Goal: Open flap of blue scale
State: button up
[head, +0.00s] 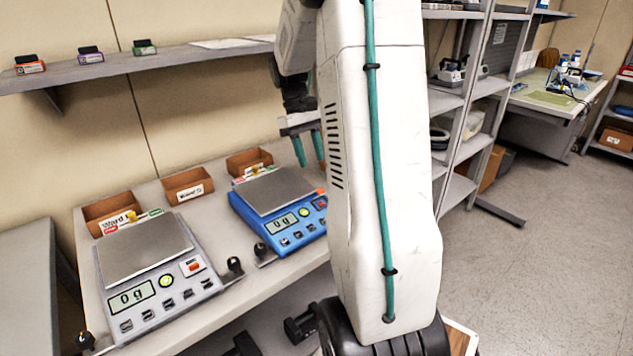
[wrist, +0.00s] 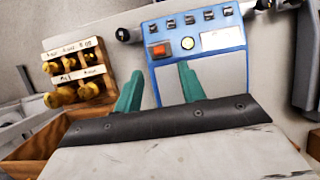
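The blue scale (head: 283,236) stands on the bench in the head view, with a grey weighing plate on top and a display reading 0g. It also shows in the wrist view (wrist: 203,41), with its button panel away from my gripper. A black knob (head: 260,249) sits at its front left corner; similar knobs show beside its button edge in the wrist view (wrist: 122,35). I cannot clearly make out a flap. My gripper (wrist: 160,86) is open and empty, its teal fingers over the plate side of the scale. My arm hides the scale's right side in the head view.
A grey scale (head: 158,293) stands left of the blue one. Labelled brown bins (head: 188,186) line the back of the bench. A wooden block with brass weights (wrist: 78,72) is left of the scale in the wrist view. A shelf (head: 150,67) runs above.

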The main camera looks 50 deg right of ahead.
aim_at(320, 189)
jog(key=x, duration=0.8)
jog(key=shift+d, duration=0.15)
jog(key=shift+c, duration=0.3)
grip_shut()
